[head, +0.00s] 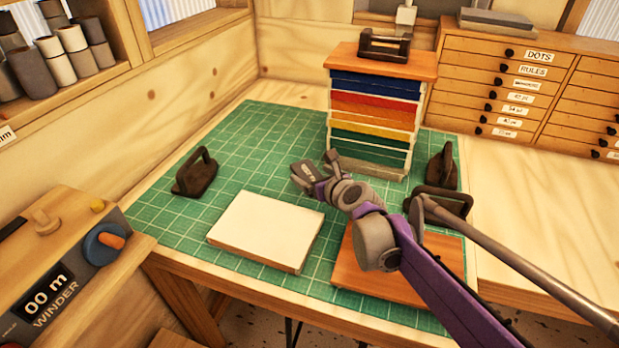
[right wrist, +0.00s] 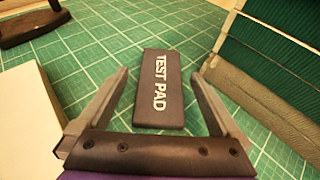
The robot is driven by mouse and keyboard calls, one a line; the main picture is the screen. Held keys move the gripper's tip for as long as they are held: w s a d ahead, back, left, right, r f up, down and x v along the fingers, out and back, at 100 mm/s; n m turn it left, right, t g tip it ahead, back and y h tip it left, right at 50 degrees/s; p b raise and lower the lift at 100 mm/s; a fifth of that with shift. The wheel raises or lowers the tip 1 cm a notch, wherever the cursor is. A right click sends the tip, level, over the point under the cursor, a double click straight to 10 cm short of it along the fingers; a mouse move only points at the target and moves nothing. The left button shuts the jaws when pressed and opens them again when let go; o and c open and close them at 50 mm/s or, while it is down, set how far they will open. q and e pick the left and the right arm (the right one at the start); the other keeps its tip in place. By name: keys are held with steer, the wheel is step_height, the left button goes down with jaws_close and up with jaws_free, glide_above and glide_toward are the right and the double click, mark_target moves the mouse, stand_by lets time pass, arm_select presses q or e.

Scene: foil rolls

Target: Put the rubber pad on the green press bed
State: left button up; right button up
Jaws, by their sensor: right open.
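The rubber pad (right wrist: 160,88) is a dark slab lettered "TEST PAD", lying flat on the green gridded mat (right wrist: 107,35) in the right wrist view. My right gripper (head: 318,172) is open, between the white block and the coloured stack. Its fingers (right wrist: 160,74) show either side of the pad, apart from it; their height above the mat is hard to judge. In the head view the pad is hard to separate from the gripper. The green gridded mat (head: 262,137) covers much of the table; I cannot make out a separate green press bed. My left gripper is not in view.
A white block (head: 265,228) lies in front of the gripper; a wooden board (head: 372,282) is partly under my arm. The coloured stack (head: 375,105) stands behind. Dark handled blocks (head: 195,174) stand left and right. A winder (head: 62,275) is at left. The mat's back left is clear.

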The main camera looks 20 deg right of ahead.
mark_target(307, 171)
steer(key=x, duration=0.3)
steer(key=shift+f, duration=0.1)
steer(key=c, duration=1.5)
